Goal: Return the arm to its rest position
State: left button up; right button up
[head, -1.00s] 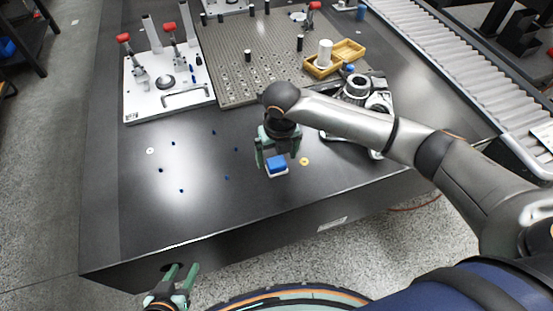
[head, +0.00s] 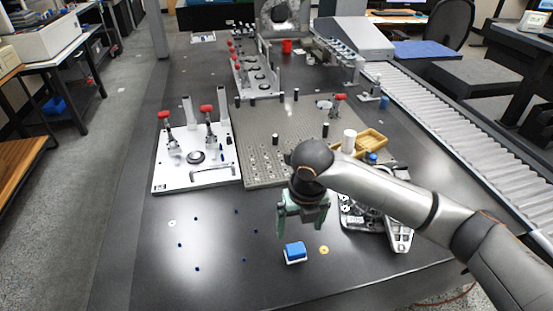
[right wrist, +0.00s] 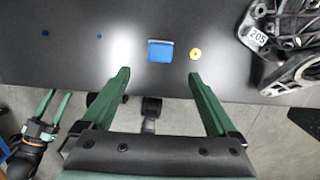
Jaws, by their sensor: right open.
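My right arm reaches in from the right in the head view. Its green-fingered gripper (head: 302,230) is open and empty above the dark table (head: 215,285). The right wrist view also shows its two fingers (right wrist: 158,75) spread wide with nothing between them. A small block with a blue top and white base (head: 294,253) lies on the table just below the gripper in the head view, apart from it. It shows beyond the fingertips in the right wrist view (right wrist: 160,51). My left gripper (right wrist: 58,97) shows at the left of the right wrist view, its fingers apart and empty.
A brass-coloured washer (head: 324,250) lies beside the block. A metal casting (head: 385,228) stands close on the right, partly behind my arm. A white fixture plate (head: 170,178) and perforated plate (head: 262,175) lie behind. A roller conveyor (head: 455,145) runs along the right.

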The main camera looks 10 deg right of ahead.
jog(key=s+a+f+m+y, duration=0.1)
jog(key=s+a+f+m, duration=0.1)
jog(key=m, duration=0.3)
jog(key=s+a+f+m+t+y, duration=0.1)
jog(key=s+a+f+m, duration=0.1)
jog(key=s+m, duration=0.3)
jog(key=s+a+f+m+y, duration=0.1)
jog(key=s+a+f+m, duration=0.1)
jog(key=m, duration=0.3)
jog(key=shift+s+f+m+y, duration=0.2)
jog(key=shift+s+m+y, duration=0.15)
jog(key=shift+s, duration=0.35)
jog(key=s+d+f+m+t+h, duration=0.1)
jog(key=s+d+f+m+h, duration=0.1)
jog(key=s+d+m, duration=0.6)
jog(key=s+d+f+m+h, duration=0.1)
jog(key=s+d+m+h, duration=0.15)
jog(key=d+m, duration=0.6)
jog(key=w+a+f+m+t+y+p, duration=0.2)
jog(key=w+a+f+t+y+p, duration=0.1)
jog(key=a+t+p, duration=0.3)
jog(key=shift+w+a+f+p, duration=0.2)
jog(key=shift+a+f+p, duration=0.35)
jog(key=shift+a+p, duration=0.1)
jog(key=shift+s, duration=0.1)
